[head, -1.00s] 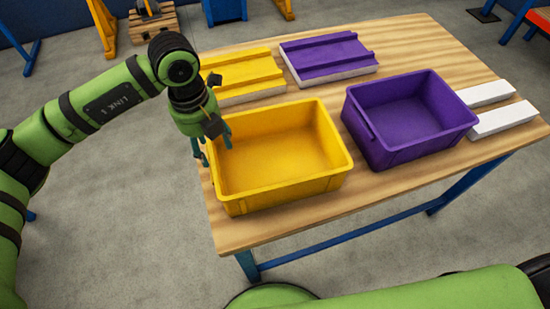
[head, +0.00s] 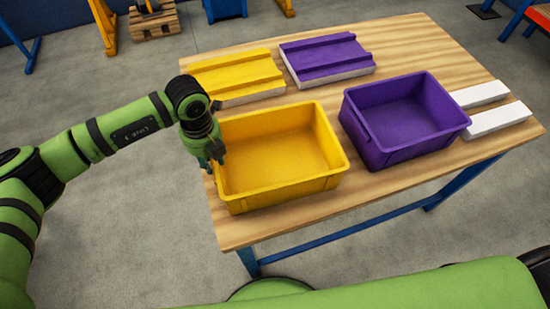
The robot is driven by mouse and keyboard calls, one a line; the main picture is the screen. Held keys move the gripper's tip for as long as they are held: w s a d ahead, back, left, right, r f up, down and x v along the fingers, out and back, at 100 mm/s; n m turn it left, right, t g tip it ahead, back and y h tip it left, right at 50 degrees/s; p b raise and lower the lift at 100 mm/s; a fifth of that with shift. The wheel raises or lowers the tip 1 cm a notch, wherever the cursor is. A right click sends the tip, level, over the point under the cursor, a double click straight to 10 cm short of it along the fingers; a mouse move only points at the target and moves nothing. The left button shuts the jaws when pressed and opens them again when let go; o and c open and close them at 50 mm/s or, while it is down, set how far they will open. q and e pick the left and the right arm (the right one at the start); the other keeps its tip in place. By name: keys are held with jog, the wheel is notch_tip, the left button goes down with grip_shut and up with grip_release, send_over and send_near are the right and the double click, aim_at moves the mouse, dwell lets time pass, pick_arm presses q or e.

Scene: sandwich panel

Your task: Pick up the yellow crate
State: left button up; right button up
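The yellow crate (head: 283,191) stands upright and empty on the left part of the wooden table. My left gripper (head: 212,165) points down at the crate's left wall, with its fingertips at about rim height. One finger shows at the rim. The other is mostly hidden, so I cannot tell whether the fingers touch the wall or how far apart they are. My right gripper is not in view.
A purple crate (head: 395,150) stands to the right of the yellow one, with a narrow gap. Behind are a yellow panel (head: 235,75) and a purple panel (head: 325,55). White blocks (head: 497,124) lie at the right. The table's back right (head: 410,45) is clear.

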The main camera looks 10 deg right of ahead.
pick_arm(q)
grip_shut()
jog(key=shift+r, duration=0.2)
